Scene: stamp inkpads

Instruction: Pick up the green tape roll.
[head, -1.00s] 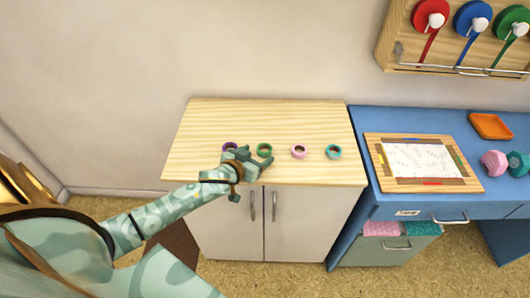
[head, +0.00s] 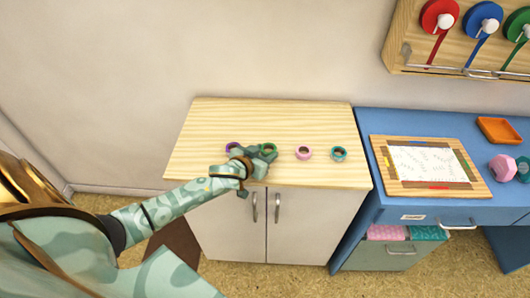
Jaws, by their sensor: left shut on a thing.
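The green tape roll (head: 268,150) is on the light wooden cabinet top, partly covered by my left gripper. My left gripper (head: 261,155) comes in from the front left and is shut on the green roll. I cannot tell whether the roll is clear of the wood. My right gripper is not in view.
A pink roll (head: 303,153) and a teal roll (head: 339,153) lie to the right. The cabinet top (head: 270,118) is clear behind them. A blue desk (head: 374,119) with a framed board (head: 388,180) adjoins on the right.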

